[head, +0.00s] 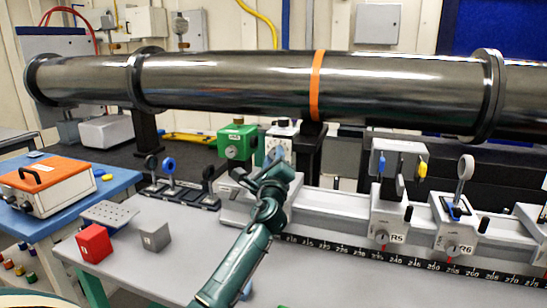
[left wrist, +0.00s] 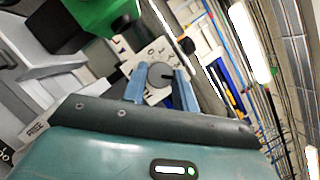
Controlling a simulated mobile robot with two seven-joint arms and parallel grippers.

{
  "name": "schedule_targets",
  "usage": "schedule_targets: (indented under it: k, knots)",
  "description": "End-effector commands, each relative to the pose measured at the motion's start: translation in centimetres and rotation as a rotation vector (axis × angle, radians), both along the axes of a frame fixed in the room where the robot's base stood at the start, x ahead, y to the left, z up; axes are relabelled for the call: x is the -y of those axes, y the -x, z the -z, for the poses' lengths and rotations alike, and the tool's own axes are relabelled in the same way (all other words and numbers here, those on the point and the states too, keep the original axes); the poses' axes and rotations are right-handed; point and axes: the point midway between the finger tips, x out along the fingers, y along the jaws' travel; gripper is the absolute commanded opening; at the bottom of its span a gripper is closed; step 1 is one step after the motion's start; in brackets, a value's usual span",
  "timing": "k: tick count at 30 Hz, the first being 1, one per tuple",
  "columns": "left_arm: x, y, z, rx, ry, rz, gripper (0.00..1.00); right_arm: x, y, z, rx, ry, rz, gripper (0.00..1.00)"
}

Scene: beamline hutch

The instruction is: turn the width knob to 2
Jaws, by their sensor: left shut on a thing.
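The width knob (left wrist: 160,75) is a round grey dial with a dark pointer line, on a white face plate (left wrist: 152,52) with printed marks. My left gripper (left wrist: 161,72) has its two blue-grey fingers on either side of the knob, shut on it. The marks are too small and tilted to read a setting. My right gripper is not in view.
A green box (head: 238,140) stands just left of the knob unit. The dark beam pipe (head: 230,82) runs above. Rail carriages R5 (head: 390,222) and R6 (head: 455,230) stand to the right. A red cube (head: 94,243) and a grey cube (head: 155,236) sit at the front left.

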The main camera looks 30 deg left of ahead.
Motion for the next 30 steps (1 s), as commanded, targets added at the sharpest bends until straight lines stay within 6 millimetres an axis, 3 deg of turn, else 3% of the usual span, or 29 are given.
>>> schedule_targets:
  k: [15, 30]
  knots:
    - [0.3, -0.1, -0.6, 0.115, 0.481, 0.0, 0.06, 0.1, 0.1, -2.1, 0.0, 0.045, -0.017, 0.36]
    - [0.3, -0.1, -0.8, 0.207, 0.871, -0.001, 0.06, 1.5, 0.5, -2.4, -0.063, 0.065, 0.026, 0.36]
